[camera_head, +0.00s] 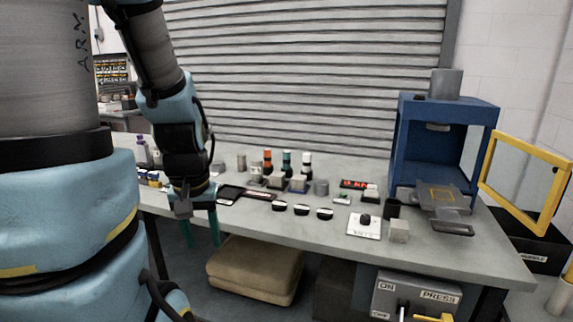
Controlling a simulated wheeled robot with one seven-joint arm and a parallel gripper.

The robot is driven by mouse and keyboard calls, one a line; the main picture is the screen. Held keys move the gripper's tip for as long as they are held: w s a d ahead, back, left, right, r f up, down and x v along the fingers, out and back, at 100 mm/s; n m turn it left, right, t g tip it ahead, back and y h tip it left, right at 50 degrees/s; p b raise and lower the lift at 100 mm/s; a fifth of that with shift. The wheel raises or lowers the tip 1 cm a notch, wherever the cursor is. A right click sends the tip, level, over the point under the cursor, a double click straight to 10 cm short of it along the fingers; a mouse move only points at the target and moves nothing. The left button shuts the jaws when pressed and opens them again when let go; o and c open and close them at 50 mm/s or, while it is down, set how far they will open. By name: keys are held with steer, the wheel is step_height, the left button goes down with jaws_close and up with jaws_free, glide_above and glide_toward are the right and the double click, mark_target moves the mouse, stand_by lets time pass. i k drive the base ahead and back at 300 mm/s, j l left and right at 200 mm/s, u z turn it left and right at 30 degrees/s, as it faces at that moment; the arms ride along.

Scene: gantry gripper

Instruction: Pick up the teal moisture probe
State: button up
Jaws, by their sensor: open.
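A small upright item with a teal upper part (286,158) stands toward the back of the grey bench, between an orange-topped one and a black-and-white one. It looks like the teal moisture probe, but it is too small to be sure. Its lower part is partly hidden by small blocks in front. My gripper (202,241) points down at the bench's front edge, left of and nearer than the teal item. Its two teal fingers are apart with nothing visible between them.
The grey bench (440,254) carries several dark-topped pieces, small blocks and a white plate with a black knob (365,221). A blue press frame (403,150) with a yellow open guard (556,200) stands at right. A tan cushion-like box (252,265) lies below the bench.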

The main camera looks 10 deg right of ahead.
mark_target(286, 153)
steer(key=i+j, duration=0.2)
steer(key=i, duration=0.25)
steer(key=i+j, duration=0.2)
steer(key=i, duration=0.25)
steer(key=i+j, duration=0.25)
steer(key=i, duration=0.15)
